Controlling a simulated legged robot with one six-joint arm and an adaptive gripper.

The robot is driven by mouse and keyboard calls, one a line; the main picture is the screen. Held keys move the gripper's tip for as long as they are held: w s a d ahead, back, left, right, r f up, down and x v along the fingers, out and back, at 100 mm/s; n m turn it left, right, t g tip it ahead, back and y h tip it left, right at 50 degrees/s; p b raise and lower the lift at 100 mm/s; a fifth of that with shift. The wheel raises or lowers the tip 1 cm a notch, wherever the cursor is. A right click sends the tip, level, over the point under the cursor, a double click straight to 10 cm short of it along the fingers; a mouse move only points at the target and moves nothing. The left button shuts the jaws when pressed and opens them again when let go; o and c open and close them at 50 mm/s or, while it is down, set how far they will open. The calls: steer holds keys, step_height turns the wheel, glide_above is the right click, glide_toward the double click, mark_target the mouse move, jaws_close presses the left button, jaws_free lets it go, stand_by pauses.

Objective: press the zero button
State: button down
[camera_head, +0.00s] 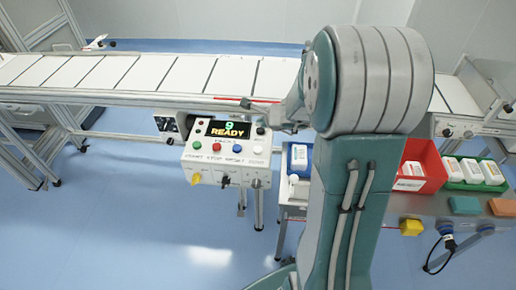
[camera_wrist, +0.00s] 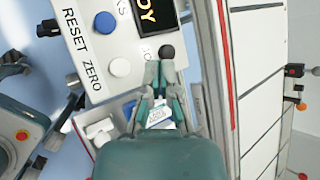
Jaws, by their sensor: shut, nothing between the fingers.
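The control box (camera_head: 225,162) has a row of green, red, blue and white buttons below a display reading READY. The white button (camera_head: 257,150) is at the right end of the row. In the wrist view the white button (camera_wrist: 120,67) sits beside the ZERO label, and the blue button (camera_wrist: 105,22) beside RESET. My gripper (camera_wrist: 160,66) is shut and empty, its tips over the box's edge near a black knob (camera_wrist: 166,52). It is to the right of the white button and apart from it in the picture. In the head view my arm mostly hides the gripper.
A conveyor (camera_head: 150,75) runs behind the box. A yellow knob (camera_head: 196,179) sticks out from the box's front. To the right, a red bin (camera_head: 425,160) and a green bin (camera_head: 475,185) stand on a bench. Open blue floor (camera_head: 130,220) lies at the front left.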

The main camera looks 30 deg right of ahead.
mark_target(256, 147)
steer(key=f, duration=0.8)
steer(key=shift+a, duration=0.2)
steer(key=shift+a+f, duration=0.2)
steer(key=shift+f, duration=0.15)
steer(key=shift+d, duration=0.1)
steer(key=shift+f, duration=0.15)
stand_by(0.8)
steer(key=shift+f, duration=0.2)
steer(key=shift+f, duration=0.6)
stand_by(0.9)
steer(key=shift+r, duration=0.1)
steer(key=shift+s+r, duration=0.1)
steer(key=shift+r, duration=0.85)
